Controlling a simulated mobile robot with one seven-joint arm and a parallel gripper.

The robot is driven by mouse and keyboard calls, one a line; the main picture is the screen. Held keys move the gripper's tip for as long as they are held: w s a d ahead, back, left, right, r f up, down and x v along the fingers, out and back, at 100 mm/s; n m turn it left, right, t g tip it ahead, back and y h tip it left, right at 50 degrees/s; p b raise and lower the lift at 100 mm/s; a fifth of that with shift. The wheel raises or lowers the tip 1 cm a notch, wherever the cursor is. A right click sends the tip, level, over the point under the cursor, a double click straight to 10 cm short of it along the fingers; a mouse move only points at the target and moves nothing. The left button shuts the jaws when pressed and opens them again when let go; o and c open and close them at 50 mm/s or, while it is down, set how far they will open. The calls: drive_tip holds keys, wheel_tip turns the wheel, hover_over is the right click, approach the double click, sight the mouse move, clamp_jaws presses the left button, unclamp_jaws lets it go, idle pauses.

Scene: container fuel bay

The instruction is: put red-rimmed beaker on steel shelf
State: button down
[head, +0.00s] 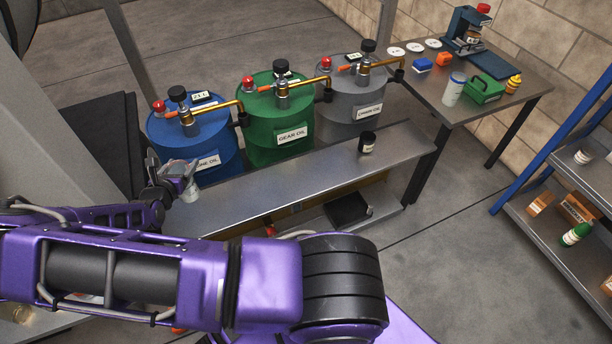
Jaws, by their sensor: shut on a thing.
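My gripper (176,184) is at the left, in front of the blue drum. It is shut on a pale, see-through vessel (190,189) that looks like a beaker; its rim colour is too small and too covered by the fingers to tell. A long low steel shelf (300,176) runs in front of the drums, and the vessel is by its left end. I cannot tell whether the vessel touches it. A dark jar with a pale label (367,142) stands on the steel top towards the right. My arm hides the shelf's lower left part.
Blue (205,150), green (283,125) and grey (352,95) drums with brass taps stand behind the shelf. A steel table (435,90) with several items is at the back right. A blue-posted rack (545,222) holds bottles and boxes. The steel top's middle is clear.

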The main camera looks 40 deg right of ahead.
sight(181, 170)
drive_tip(key=f, duration=0.1)
drive_tip(key=w+f, duration=0.2)
drive_tip(key=shift+d+n, duration=0.3)
drive_tip(key=shift+d, duration=0.05)
wheel_tip(181, 170, down, 10)
drive_tip(key=b, duration=0.2)
unclamp_jaws()
drive_tip(key=shift+f, duration=0.1)
drive_tip(key=p+v, duration=0.1)
drive_tip(key=v, duration=1.1)
drive_tip(key=shift+r, duration=0.25)
drive_tip(key=shift+d, duration=0.1)
